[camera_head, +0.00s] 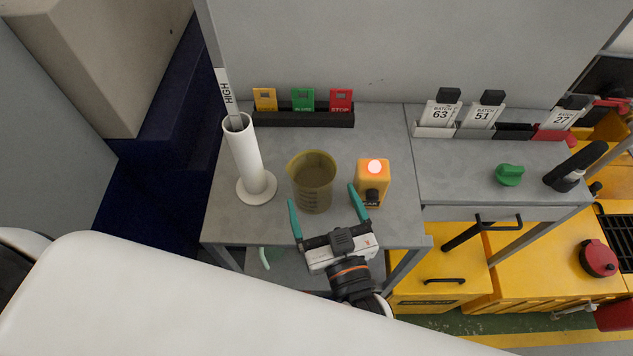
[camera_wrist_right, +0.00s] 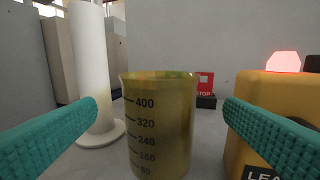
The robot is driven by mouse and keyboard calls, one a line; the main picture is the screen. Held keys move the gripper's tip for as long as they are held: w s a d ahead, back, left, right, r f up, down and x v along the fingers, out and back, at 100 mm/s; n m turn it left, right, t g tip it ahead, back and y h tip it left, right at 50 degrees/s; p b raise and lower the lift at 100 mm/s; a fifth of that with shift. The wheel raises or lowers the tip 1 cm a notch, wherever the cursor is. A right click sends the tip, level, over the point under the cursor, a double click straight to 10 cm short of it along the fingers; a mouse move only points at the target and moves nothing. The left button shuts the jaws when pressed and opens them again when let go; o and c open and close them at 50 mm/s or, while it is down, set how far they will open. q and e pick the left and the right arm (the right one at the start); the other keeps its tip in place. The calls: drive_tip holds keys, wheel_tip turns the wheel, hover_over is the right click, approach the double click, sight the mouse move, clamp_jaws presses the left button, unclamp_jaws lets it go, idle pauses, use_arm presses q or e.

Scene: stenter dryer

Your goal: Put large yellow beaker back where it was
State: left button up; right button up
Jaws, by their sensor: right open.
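The large yellow beaker (camera_head: 313,183) stands upright on the grey table in the head view, between a white cylinder stand and a yellow box. It also shows in the right wrist view (camera_wrist_right: 160,125), with black graduations up to 400 facing me. My right gripper (camera_head: 325,212) is open, with teal fingers. In the wrist view its fingers lie to the left and right of the beaker with gaps on both sides, and the beaker appears ahead of the fingertips. My left gripper is not in view.
A white cylinder (camera_head: 246,160) stands left of the beaker. A yellow box with a lit red lamp (camera_head: 373,183) stands close on the right. A black rack (camera_head: 303,115) with coloured cards is behind. A green knob (camera_head: 509,174) lies on the right table.

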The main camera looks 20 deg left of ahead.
drive_tip(key=b+v, duration=0.1)
drive_tip(key=v, duration=0.4)
drive_tip(key=shift+s+d, duration=0.1)
idle(0.5)
